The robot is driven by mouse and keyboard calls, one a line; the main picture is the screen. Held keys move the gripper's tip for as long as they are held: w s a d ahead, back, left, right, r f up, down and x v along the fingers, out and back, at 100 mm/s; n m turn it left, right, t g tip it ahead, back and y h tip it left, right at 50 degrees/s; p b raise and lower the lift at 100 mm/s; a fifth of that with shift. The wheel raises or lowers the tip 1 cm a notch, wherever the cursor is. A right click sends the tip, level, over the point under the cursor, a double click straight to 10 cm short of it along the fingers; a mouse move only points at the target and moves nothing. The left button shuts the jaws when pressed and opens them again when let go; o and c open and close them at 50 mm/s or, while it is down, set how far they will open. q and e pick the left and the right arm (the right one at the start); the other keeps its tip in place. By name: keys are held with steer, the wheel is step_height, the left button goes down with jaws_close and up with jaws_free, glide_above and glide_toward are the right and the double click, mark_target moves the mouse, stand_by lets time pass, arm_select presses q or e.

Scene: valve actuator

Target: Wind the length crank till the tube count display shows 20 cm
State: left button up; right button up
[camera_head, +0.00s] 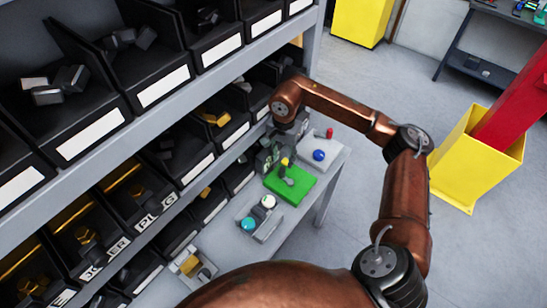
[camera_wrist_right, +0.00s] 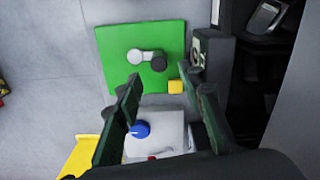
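The green plate (camera_head: 299,192) lies on the grey bench and also shows in the right wrist view (camera_wrist_right: 112,72). A crank (camera_wrist_right: 146,56) with a pale arm and a dark round knob sits on it. Beside the plate is a dark display box (camera_wrist_right: 213,66) with pale digits that look like 05, too small to read surely. A small yellow block (camera_wrist_right: 176,87) sits at the plate's corner. My right gripper (camera_wrist_right: 170,88) is open and empty above the bench, fingers either side of the yellow block in the picture; in the head view (camera_head: 270,152) it is beside the plate.
A grey plate with a blue knob (camera_wrist_right: 140,129) and a red part (camera_head: 329,133) adjoins the green plate. A grey tray (camera_head: 262,226) holds a white and a teal ball. Shelves of black bins (camera_head: 205,165) stand close on the left. A yellow bin (camera_head: 448,170) stands on the floor right.

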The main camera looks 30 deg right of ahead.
mark_target(282, 169)
steer(key=shift+s+f, duration=0.1)
steer(key=shift+f, duration=3.75)
jaws_close()
